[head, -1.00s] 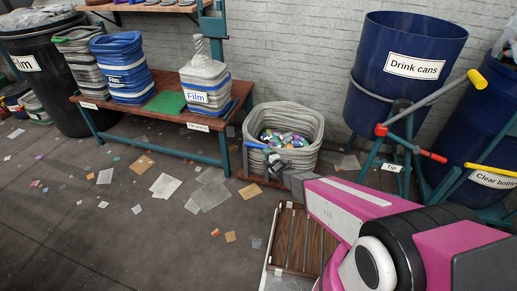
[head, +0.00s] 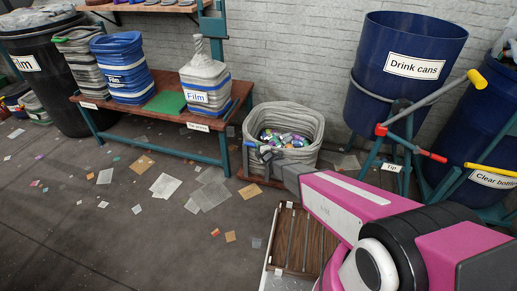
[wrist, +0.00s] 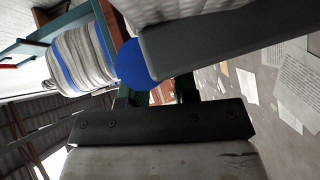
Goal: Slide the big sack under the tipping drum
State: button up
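The big sack (head: 310,150) is a grey woven sack, open at the top and filled with crushed cans. It stands on a low wooden base at the wall. A blue handle (head: 250,144) shows at its left rim. The tipping drum (head: 400,95), blue and labelled "Drink cans", stands upright in a frame to the right of the sack. My gripper (head: 268,156) is at the sack's front left rim, by the handle. In the wrist view, a blue round part (wrist: 136,62) lies against a dark finger and pale sack weave is above. Whether the fingers are closed on the handle is unclear.
A bench (head: 155,100) with film sacks stands left of the big sack. A slatted wooden board (head: 300,240) lies in front. Another blue drum (head: 480,150) is at the far right. Flat scraps litter the open floor at left.

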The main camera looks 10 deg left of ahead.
grip_shut()
jog(key=s+d, duration=0.1)
jog(key=d, duration=1.3)
jog(key=shift+d, duration=0.3)
jog(key=o, duration=0.6)
grip_release()
